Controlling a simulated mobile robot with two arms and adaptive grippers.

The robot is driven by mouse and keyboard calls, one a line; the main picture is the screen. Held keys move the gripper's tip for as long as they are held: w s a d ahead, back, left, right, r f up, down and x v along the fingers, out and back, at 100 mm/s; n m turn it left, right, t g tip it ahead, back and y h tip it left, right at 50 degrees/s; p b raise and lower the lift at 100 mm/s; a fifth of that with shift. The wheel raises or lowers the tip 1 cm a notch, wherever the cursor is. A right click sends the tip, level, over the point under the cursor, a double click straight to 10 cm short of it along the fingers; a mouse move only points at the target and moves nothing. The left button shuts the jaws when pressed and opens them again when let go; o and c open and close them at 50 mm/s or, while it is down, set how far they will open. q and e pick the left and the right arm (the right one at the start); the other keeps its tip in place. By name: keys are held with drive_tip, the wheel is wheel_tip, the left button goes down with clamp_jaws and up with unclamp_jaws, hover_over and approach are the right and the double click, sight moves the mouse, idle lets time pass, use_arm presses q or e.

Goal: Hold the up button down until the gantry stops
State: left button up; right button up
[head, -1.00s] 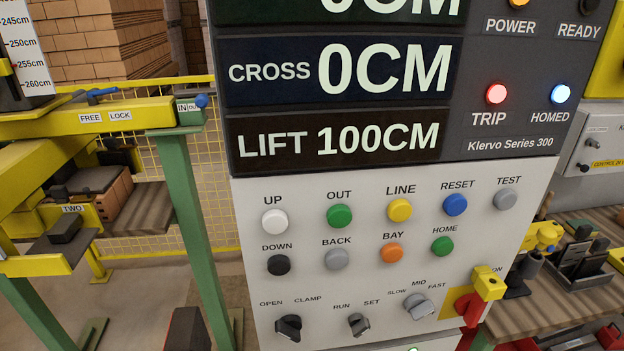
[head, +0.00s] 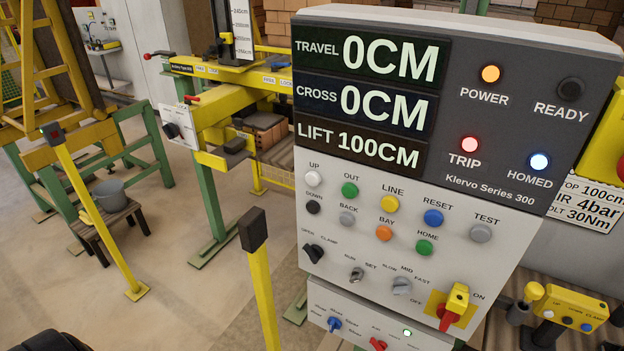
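The control panel (head: 460,245) fills the right half of the head view. The white up button (head: 314,179) is at the upper left of its button rows, above the black down button (head: 313,208). Nothing touches or covers the up button. The lift display (head: 360,146) reads 100CM; travel and cross both read 0CM. The power lamp (head: 490,74) is orange, the trip lamp (head: 470,144) red and the homed lamp (head: 539,162) bluish white. The ready lamp (head: 571,90) is dark. Neither gripper is in view.
A yellow post (head: 262,290) with a black top stands just left of the panel. The yellow gantry beam (head: 215,110) on green legs is behind it. A stool (head: 108,222) with a grey bucket (head: 97,193) stands left. Open floor (head: 190,290) lies between.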

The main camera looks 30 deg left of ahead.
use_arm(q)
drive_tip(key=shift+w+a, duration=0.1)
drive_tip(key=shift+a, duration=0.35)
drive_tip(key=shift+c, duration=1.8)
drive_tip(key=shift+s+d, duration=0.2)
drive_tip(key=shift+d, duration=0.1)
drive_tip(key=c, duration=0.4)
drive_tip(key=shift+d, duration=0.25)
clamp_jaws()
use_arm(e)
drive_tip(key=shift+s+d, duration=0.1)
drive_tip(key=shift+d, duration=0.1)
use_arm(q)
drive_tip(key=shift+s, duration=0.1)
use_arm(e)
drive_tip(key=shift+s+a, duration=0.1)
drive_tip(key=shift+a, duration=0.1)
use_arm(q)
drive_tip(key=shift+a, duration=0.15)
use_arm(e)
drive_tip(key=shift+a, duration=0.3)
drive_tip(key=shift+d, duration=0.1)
